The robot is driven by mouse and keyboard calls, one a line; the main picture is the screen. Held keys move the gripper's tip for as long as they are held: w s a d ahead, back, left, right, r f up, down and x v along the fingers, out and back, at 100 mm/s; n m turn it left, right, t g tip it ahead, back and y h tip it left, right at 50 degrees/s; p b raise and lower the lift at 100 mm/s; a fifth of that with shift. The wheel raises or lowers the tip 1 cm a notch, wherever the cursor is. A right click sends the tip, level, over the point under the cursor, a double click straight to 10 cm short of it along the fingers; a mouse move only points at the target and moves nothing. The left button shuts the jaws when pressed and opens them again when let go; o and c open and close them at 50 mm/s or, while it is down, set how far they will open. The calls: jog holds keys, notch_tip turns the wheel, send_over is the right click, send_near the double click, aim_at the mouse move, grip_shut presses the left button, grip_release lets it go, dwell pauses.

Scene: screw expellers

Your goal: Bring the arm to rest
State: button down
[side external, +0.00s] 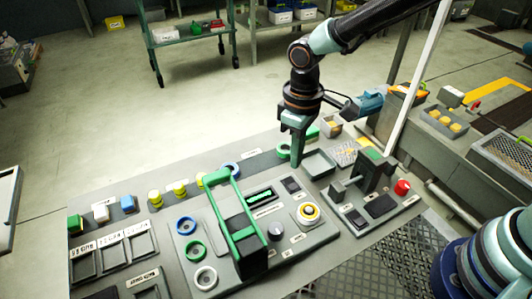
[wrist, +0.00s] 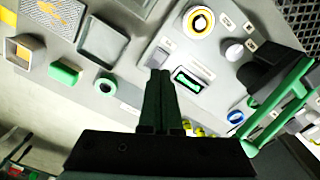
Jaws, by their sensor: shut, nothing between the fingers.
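My gripper (side external: 297,160) hangs pointing down over the back part of the workbench, above the panel and beside a shallow grey tray (side external: 319,163). In the wrist view my gripper (wrist: 161,72) shows its two dark fingers together with nothing between them. The fingertips lie near a small panel slot with a green display (wrist: 188,80). I cannot tell the exact height of the fingertips above the bench.
A machine with a green handle frame (side external: 222,190) stands upright left of my gripper. A grey block device (side external: 375,172) with a red knob (side external: 402,187) stands to the right. Open floor is behind.

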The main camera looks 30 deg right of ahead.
jog(key=s+d+r+m+t, duration=0.2)
jog(key=s+d+r+m, duration=0.1)
jog(key=d+r, duration=0.4)
jog(key=s+d+r+m+t, duration=0.3)
jog(key=s+d+r, duration=0.2)
jog(key=d+r, duration=0.3)
jog(key=d, duration=0.3)
jog(key=shift+d+t, duration=0.25)
jog(key=shift+t, duration=0.05)
